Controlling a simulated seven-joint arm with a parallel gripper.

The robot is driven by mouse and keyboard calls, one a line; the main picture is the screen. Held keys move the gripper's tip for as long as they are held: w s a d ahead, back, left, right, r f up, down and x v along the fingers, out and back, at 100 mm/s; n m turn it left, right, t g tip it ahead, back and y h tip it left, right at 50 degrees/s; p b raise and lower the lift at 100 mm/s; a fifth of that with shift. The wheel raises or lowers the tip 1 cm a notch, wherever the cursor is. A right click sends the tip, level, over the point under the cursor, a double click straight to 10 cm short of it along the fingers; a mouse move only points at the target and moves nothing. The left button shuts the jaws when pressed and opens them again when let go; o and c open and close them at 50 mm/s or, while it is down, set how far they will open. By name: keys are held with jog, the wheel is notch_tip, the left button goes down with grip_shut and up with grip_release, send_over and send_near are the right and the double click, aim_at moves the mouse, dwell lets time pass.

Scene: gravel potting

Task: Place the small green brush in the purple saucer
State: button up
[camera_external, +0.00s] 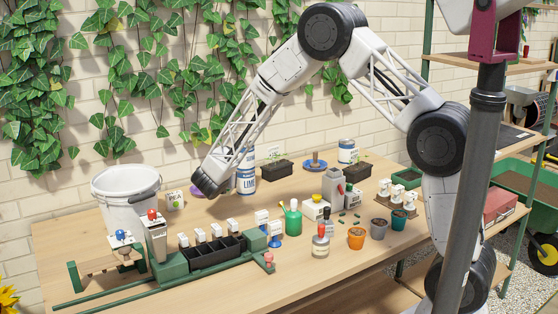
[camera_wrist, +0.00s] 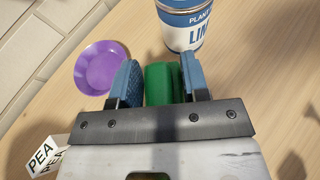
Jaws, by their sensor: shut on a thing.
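My gripper (camera_wrist: 160,72) has its two blue fingers shut on the green brush (camera_wrist: 162,86), which shows as a green block between them in the wrist view. The brush's bristles are not visible. The purple saucer (camera_wrist: 101,66) lies on the table, left of the fingers in the wrist view, and looks empty. The brush is apart from the saucer in that picture. In the external view, the end of my arm hides most of the saucer, and the brush cannot be made out there.
A blue and white lime tin (camera_wrist: 186,22) stands right of the saucer; it also shows in the external view (camera_external: 246,181). A pea packet (camera_wrist: 44,155) stands near the saucer. A white bucket (camera_external: 122,205) stands at the left, and a black tray (camera_external: 212,254) with labels lies in front.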

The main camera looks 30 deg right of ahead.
jog(key=w+a, duration=0.1)
jog(key=w, duration=0.3)
jog(key=w+a+f, duration=0.1)
jog(key=w, duration=0.4)
jog(key=w+a, duration=0.1)
jog(key=w, duration=0.4)
jog(key=shift+a+f, duration=0.1)
jog(key=shift+f, duration=0.05)
jog(key=shift+f, duration=0.1)
jog(key=shift+f, duration=1.65)
jog(key=shift+f, duration=0.15)
jog(key=o, duration=0.9)
jog(key=shift+s+r, duration=0.1)
jog(key=shift+r, duration=0.1)
